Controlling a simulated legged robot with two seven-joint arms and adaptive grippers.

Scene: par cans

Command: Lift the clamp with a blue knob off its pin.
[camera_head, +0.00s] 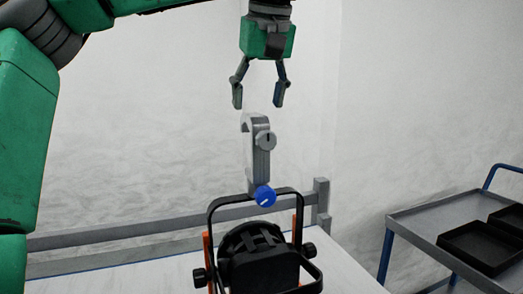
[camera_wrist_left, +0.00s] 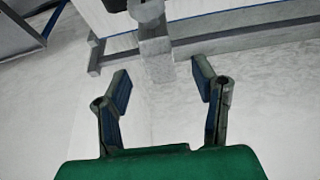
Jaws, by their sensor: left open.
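The grey hook-shaped clamp (camera_head: 259,160) stands upright on top of the black yoke (camera_head: 285,191) of a par can (camera_head: 258,258). Its blue knob (camera_head: 265,196) is at its foot, and a grey knob (camera_head: 266,140) is on its side. The pin under the clamp cannot be made out. My left gripper (camera_head: 258,98) points down above the clamp, open and empty, apart from it. In the left wrist view the open fingers (camera_wrist_left: 162,84) show with the grey clamp (camera_wrist_left: 156,45) beyond them, between the tips. My right gripper is not in view.
The par can sits on a white-topped table (camera_head: 150,277) with a grey rail (camera_head: 120,235) behind it. A grey cart (camera_head: 425,222) with black trays (camera_head: 480,247) stands at the right. The space around the clamp's top is clear.

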